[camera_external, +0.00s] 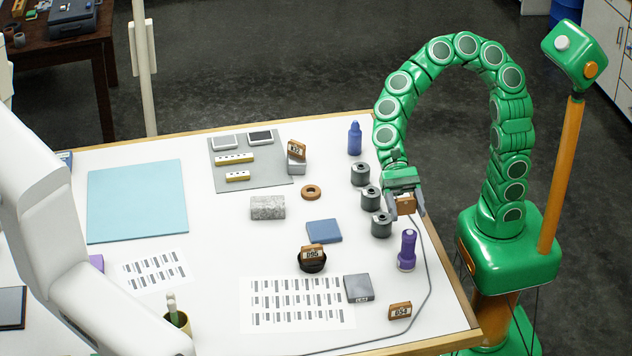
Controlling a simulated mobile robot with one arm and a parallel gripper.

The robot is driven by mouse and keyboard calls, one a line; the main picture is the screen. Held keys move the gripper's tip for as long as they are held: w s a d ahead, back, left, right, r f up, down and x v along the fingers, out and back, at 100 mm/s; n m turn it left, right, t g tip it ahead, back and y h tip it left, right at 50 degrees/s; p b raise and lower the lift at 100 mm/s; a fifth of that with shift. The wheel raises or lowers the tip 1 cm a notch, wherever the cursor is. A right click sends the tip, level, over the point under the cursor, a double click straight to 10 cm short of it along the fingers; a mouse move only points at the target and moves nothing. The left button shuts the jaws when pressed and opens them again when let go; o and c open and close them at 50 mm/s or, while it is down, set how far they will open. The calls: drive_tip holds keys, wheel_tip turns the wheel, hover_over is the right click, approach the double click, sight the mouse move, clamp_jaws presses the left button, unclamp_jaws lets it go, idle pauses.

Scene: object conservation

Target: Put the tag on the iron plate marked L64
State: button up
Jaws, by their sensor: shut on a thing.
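My gripper (404,207) is shut on a small brown tag (405,206) at the right side of the white table. No marking on this tag can be read. The tag is held just right of the dark grey cylinders. A grey square plate (358,287) lies near the front of the table, below and left of my gripper. It has a small label on its front edge, too small to read surely, which may be L64. Its top is bare. Another brown tag (400,310) stands on the table right of the plate.
Several dark cylinders (370,198) stand left of my gripper. A purple bottle (407,250) stands between gripper and front tag. A cable (428,270) runs along the right edge. Other brown tags sit on a black round piece (312,265) and a grey block (296,168).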

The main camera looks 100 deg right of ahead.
drive_tip(key=shift+f, duration=2.15)
hover_over(360, 289)
drive_tip(key=s, duration=0.1)
drive_tip(key=f, duration=0.8)
drive_tip(key=shift+s+d+f, duration=0.2)
drive_tip(key=shift+w+a+f, duration=0.2)
drive_tip(key=shift+w+f, duration=0.35)
drive_tip(key=shift+f, duration=0.05)
drive_tip(key=shift+w+f, duration=0.15)
drive_tip(key=shift+f, duration=1.5)
drive_tip(key=shift+f, duration=0.15)
drive_tip(key=o, duration=1)
